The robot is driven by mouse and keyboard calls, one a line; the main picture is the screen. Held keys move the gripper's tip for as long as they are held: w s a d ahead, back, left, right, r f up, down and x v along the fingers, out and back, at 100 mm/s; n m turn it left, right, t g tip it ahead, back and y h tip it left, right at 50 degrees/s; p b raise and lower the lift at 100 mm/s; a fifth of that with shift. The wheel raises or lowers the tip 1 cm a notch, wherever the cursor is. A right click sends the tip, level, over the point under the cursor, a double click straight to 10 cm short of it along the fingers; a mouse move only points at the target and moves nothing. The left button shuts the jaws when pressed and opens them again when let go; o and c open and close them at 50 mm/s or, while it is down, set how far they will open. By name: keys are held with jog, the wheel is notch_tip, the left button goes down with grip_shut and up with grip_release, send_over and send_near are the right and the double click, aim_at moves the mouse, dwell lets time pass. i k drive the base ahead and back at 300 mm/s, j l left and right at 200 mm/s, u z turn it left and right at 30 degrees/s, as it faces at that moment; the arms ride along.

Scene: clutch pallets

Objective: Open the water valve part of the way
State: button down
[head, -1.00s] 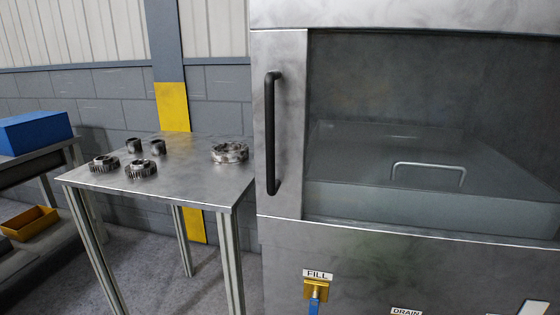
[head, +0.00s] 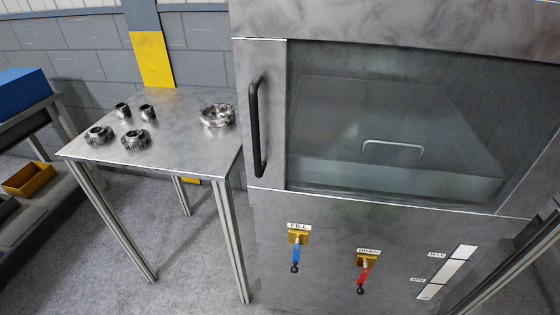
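The water valve is most likely the one under the FILL label (head: 299,226), on the lower front of the grey metal cabinet. It has a brass body (head: 298,238) and a blue lever (head: 295,256) with a dark tip, hanging straight down. To its right, under a second label that reads DRAIN, is another brass valve with a red lever (head: 364,274), also hanging down. My gripper is not in view.
The cabinet has a glass door with a black vertical handle (head: 257,126), closed. A white level strip (head: 447,272) marked MAX and MIN is at lower right. A metal table (head: 185,128) with several gears and rings stands left. The floor (head: 195,270) before the cabinet looks clear.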

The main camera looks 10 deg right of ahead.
aim_at(296, 247)
jog(key=i+j, duration=0.1)
jog(key=j, duration=0.3)
jog(key=i+j, duration=0.1)
jog(key=j, duration=0.3)
jog(key=i+j, duration=0.1)
jog(key=j, duration=0.3)
jog(key=i+j, duration=0.15)
jog(key=j, duration=0.25)
